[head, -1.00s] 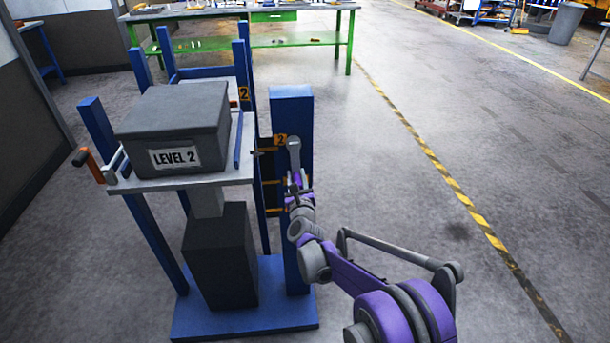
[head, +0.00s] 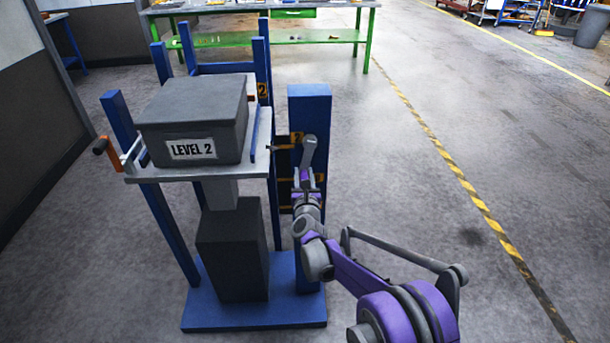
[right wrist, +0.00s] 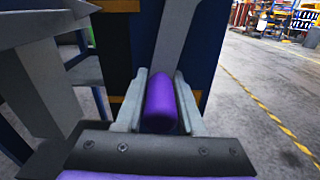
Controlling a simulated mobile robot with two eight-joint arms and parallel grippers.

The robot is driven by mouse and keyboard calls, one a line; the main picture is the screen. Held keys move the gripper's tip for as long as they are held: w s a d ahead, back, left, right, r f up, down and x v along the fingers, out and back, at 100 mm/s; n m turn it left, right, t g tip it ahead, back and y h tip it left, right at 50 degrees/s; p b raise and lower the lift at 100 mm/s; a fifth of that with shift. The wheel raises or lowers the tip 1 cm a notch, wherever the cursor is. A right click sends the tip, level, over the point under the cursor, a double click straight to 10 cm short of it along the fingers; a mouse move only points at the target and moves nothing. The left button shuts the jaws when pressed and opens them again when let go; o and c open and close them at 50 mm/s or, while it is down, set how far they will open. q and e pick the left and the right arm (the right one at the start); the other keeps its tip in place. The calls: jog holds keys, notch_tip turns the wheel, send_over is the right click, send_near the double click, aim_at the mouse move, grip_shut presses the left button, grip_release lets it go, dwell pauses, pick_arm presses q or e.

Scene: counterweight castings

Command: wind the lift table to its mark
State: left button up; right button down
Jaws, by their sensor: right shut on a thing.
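The lift table's grey platform (head: 245,174) carries a dark grey box (head: 195,120) labelled "LEVEL 2". A dark pointer at the platform's right edge points towards the blue post (head: 309,105), just below an orange "2" tag (head: 297,138). Whether it lines up with the mark I cannot tell. A grey crank arm (head: 309,152) on the post hangs down, leaning slightly left at its lower end. My right gripper (head: 306,182) is shut on the crank's purple handle (right wrist: 161,104), which sits between its fingers in the right wrist view. My left gripper is not in view.
The blue base (head: 255,310) stands on the concrete floor. An orange-gripped handle (head: 101,146) juts out at the platform's left. A green workbench (head: 265,40) stands behind. Floor to the right is clear, crossed by a yellow-black line (head: 440,150).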

jog(key=shift+a+r, duration=0.15)
jog(key=shift+a, duration=0.2)
jog(key=c, duration=0.8)
grip_release()
jog(key=shift+a, duration=0.1)
jog(key=shift+o, duration=1.1)
jog(key=shift+a, duration=0.1)
jog(key=shift+s+d, duration=0.1)
jog(key=shift+d, duration=0.15)
jog(key=s, duration=1)
jog(key=shift+s+d, duration=0.15)
jog(key=shift+s, duration=0.2)
